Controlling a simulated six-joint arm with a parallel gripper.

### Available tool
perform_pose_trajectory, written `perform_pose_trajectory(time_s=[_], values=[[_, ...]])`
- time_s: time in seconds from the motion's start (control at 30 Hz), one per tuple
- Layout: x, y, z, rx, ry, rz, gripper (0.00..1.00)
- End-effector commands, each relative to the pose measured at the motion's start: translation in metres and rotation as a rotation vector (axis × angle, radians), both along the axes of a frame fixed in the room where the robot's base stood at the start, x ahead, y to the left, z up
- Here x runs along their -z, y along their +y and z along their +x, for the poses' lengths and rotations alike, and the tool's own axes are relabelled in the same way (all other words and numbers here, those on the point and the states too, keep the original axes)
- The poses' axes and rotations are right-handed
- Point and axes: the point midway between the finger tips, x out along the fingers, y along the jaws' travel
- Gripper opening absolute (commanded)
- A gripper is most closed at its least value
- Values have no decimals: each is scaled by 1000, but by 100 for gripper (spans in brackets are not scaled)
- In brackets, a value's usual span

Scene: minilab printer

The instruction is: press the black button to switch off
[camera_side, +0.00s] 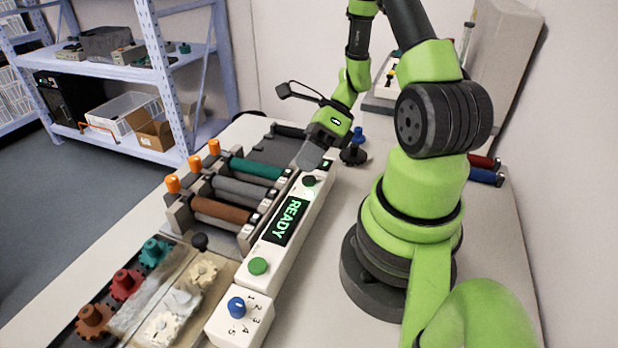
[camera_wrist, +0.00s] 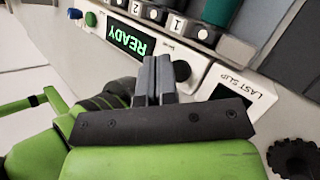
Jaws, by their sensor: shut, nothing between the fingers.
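The black button (camera_side: 309,181) sits on the white control panel (camera_side: 277,254), at the far end of the lit green READY display (camera_side: 288,220). In the wrist view the black button (camera_wrist: 182,70) shows just right of the fingertips. My gripper (camera_side: 308,158) is shut and empty, pointing down over the far end of the panel, close to the button. In the wrist view its two grey fingers (camera_wrist: 155,66) lie together. I cannot tell whether the fingertips touch the panel; they appear beside the button, not on it.
A green button (camera_side: 258,266) and a blue knob (camera_side: 236,306) are at the panel's near end. Green, grey and brown rollers (camera_side: 222,210) with orange knobs stand left of it. Coloured gears (camera_side: 126,283) lie at the near left. Bare table shows right of the panel.

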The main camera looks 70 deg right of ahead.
Motion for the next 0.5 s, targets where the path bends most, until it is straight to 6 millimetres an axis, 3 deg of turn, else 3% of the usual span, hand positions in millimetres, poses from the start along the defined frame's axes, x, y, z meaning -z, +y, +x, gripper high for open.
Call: perform_pose_trajectory(time_s=[0.5], values=[[8, 0, 0, -1, -1, 0, 0]])
